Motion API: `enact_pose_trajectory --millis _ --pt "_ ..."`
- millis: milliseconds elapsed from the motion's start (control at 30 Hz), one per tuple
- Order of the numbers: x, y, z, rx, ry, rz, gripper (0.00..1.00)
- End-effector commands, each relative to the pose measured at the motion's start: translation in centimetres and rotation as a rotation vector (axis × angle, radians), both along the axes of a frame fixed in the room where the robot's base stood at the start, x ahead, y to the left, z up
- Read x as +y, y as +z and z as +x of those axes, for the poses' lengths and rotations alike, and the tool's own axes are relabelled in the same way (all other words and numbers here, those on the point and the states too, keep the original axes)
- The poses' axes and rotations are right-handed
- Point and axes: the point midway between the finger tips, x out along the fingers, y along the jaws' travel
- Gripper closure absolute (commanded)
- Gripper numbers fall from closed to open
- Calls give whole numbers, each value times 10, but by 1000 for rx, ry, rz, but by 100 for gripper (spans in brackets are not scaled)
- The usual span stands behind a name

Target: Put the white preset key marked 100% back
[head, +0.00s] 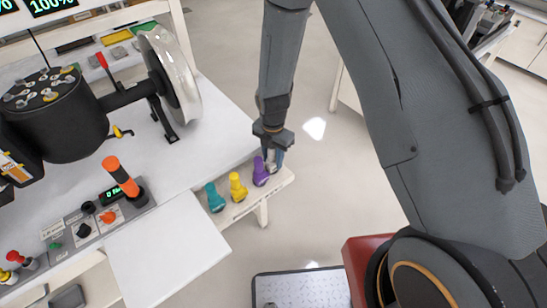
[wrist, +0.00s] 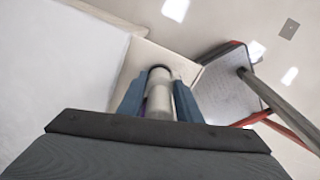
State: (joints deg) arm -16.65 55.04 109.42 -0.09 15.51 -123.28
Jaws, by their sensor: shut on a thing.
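My gripper (head: 273,159) points down over the right end of the cream key rack (head: 247,205) at the bench's right edge. It is shut on the white preset key (head: 271,167), which shows as a pale cylinder between the fingers in the wrist view (wrist: 159,98). The fingers cover part of the key, and its 100% marking is not readable. I cannot tell whether its lower end is seated in the rack or just above it. A purple key (head: 260,172) stands close to the left of my gripper, then a yellow key (head: 237,186) and a teal key (head: 215,197).
The white bench (head: 185,155) carries a black motor-like drum (head: 55,115), a clear wheel (head: 172,75) and a control panel with an orange-handled lever (head: 121,177). A grey-topped tray or cart (head: 300,290) stands below. Floor right of the rack is open.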

Motion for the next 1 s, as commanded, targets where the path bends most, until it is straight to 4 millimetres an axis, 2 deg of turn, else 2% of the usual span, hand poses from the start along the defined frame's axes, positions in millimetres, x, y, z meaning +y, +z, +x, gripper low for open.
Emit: enact_pose_trajectory --millis 300,333,400,433,767,1000 --pt "0 -4 0 0 0 0 88" --pt "0 -3 0 0 0 0 64" --pt "0 -3 0 0 0 0 52" --pt "0 -3 0 0 0 0 50" --pt "0 0 0 0 0 0 50" --pt "0 22 1 -3 0 0 50"
